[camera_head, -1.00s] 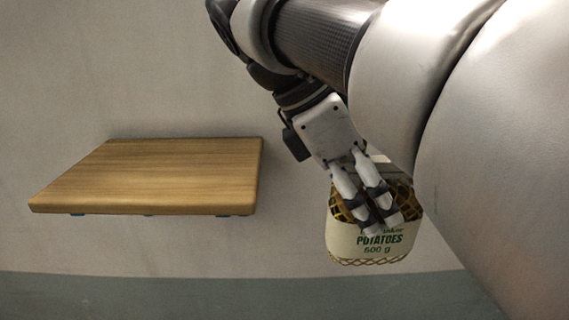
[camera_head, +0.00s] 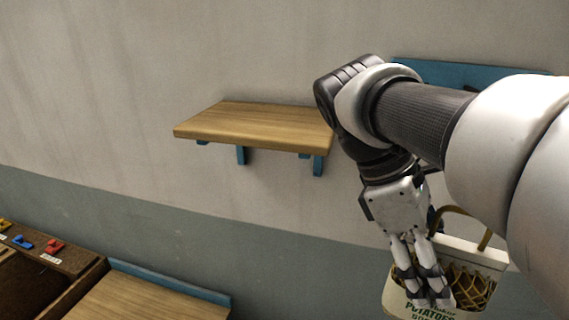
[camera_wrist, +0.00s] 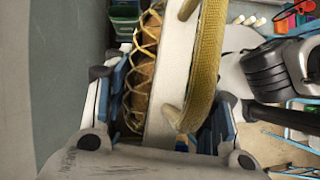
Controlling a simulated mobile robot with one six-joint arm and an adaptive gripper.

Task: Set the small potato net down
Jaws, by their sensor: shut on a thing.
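The small potato net (camera_head: 466,284) hangs from my gripper (camera_head: 424,290) at the lower right of the head view. It has yellow mesh, a pale band with green "POTATOES" lettering and a yellow handle. My gripper points down and is shut on it. In the wrist view the net's mesh side (camera_wrist: 142,75) and its pale band lie between the two fingers (camera_wrist: 165,130), with the handle in front. The net's lower end is cut off by the head view's bottom edge.
A wooden wall shelf (camera_head: 255,127) on blue brackets is bare, left of my arm. A wooden top (camera_head: 150,296) with a blue back edge is at the lower left. Beside it, a brown unit (camera_head: 70,262) carries small coloured pieces. A blue panel (camera_head: 470,75) is behind my arm.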

